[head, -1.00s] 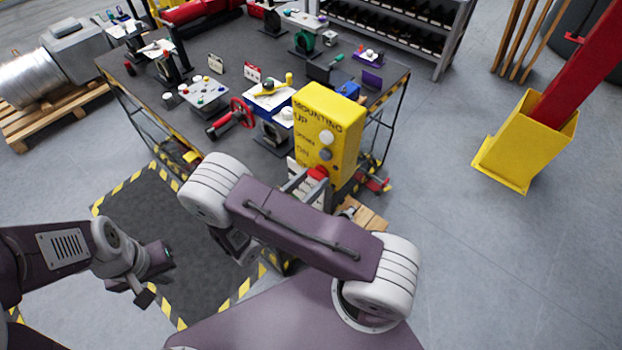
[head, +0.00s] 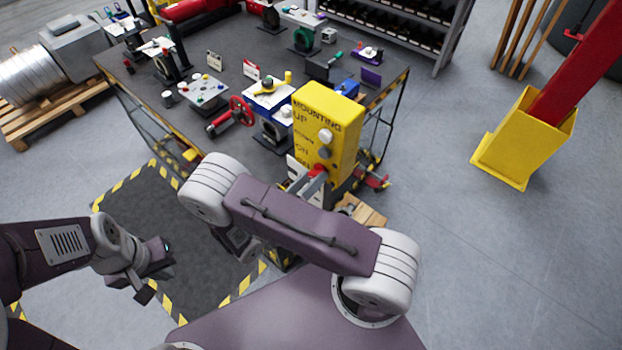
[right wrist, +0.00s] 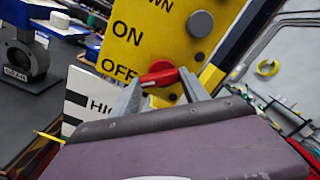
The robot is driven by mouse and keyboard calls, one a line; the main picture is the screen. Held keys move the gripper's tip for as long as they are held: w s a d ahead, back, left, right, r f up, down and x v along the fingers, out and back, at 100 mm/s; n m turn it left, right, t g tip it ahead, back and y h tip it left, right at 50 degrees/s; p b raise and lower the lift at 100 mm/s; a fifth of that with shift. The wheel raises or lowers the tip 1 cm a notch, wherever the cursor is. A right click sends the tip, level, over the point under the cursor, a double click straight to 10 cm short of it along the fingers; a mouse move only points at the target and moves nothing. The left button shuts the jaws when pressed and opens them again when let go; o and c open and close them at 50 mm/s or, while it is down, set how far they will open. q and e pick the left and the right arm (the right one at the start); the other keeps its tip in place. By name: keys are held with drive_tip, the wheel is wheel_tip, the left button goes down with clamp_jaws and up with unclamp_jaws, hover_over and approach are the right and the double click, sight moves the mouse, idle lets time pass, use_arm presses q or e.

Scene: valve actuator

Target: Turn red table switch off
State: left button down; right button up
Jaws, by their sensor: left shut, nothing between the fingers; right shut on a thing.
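The red switch (right wrist: 160,74) sits low on the front of the yellow box (right wrist: 172,35), beside the OFF label. Its handle points left and slightly down in the right wrist view. It also shows in the head view (head: 317,169), partly covered by my gripper. My right gripper (right wrist: 163,92) has a finger on each side of the switch and is shut on it. It also shows in the head view (head: 303,184). My left gripper (head: 156,271) is shut and empty, low at the left, away from the box.
A white sign (right wrist: 85,100) stands beside the box at left. The dark table (head: 215,65) carries a red valve wheel (head: 240,112) and several devices. A yellow-based red post (head: 525,140) stands right; floor between is clear.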

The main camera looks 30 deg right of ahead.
drive_tip(key=shift+r, duration=0.15)
drive_tip(key=o, duration=1.3)
drive_tip(key=shift+c, duration=0.2)
drive_tip(key=shift+o, duration=0.6)
drive_tip(key=b+v, duration=0.4)
drive_tip(key=v, duration=0.5)
drive_tip(key=shift+d, duration=0.1)
